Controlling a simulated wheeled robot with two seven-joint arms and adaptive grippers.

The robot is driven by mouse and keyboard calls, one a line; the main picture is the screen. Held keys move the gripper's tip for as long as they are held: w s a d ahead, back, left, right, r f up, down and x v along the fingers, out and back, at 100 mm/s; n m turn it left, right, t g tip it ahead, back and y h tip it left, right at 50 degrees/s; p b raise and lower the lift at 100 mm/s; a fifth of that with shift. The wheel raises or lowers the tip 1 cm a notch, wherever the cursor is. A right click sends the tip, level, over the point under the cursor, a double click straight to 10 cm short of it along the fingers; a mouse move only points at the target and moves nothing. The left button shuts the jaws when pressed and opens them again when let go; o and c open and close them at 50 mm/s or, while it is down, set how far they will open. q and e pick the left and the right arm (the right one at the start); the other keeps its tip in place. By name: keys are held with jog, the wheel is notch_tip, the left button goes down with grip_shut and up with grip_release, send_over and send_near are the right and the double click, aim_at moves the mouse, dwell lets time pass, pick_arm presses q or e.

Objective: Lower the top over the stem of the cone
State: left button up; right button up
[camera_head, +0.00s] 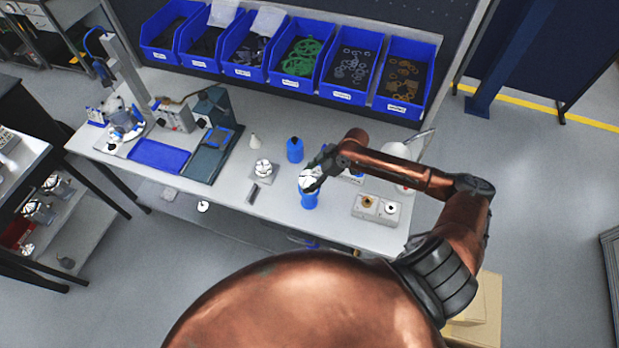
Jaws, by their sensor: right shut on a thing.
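My right gripper (316,177) reaches in from the right, pointing down-left, and is shut on a pale, whitish part that I take to be the top (307,181). Directly below it in the picture is a blue rounded body (309,201), which I take to be the cone, near the front edge of the bench. The gripper and top hide its upper end, so I cannot tell whether a stem is inside the top or whether the two touch. A similar blue piece (295,150) with a narrow upper end stands farther back. My left gripper is not in view.
A whitish part on a grey plate (263,172), a small white cone-shaped piece (254,142) and a dark bar (253,193) lie to the left. A grey block with round fittings (376,209) sits right. Blue bins (296,66) line the back of the bench.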

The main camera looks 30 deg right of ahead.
jog(key=shift+f, duration=0.25)
jog(key=o, duration=1.4)
jog(key=v, duration=1.2)
